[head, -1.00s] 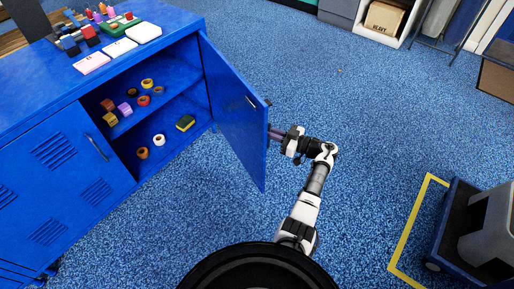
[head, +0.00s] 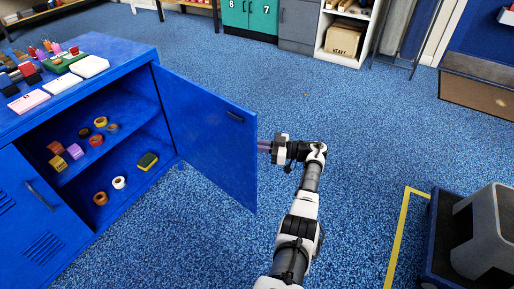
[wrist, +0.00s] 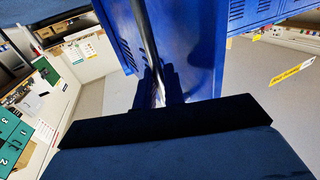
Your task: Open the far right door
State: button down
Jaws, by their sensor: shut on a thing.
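The far right door (head: 208,135) of the blue cabinet (head: 80,75) stands wide open, its inner face toward the head camera. My gripper (head: 264,146) is at the door's free edge, on its outer side; the fingertips are partly hidden behind the door in the head view. In the wrist view a long grey bar handle (wrist: 147,45) runs along the blue, vented outer face of the door (wrist: 190,50) down to my gripper (wrist: 160,97), which is shut on it.
Rolls and small blocks lie on the shelves inside the cabinet; a yellow-and-dark item (head: 147,161) sits near the hinge side. A blue cart with a grey bin (head: 487,225) stands at right beside yellow floor tape (head: 397,240). Floor beyond the door is clear.

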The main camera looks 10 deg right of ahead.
jog(key=shift+w+a+r, duration=0.15)
jog(key=shift+a+r, duration=0.15)
jog(key=c, duration=1.5)
grip_release()
jog(key=shift+a, duration=0.2)
jog(key=shift+d+f, duration=0.15)
jog(key=shift+d, duration=0.1)
jog(key=shift+b+v, duration=1.95)
jog(key=shift+v, duration=4.95)
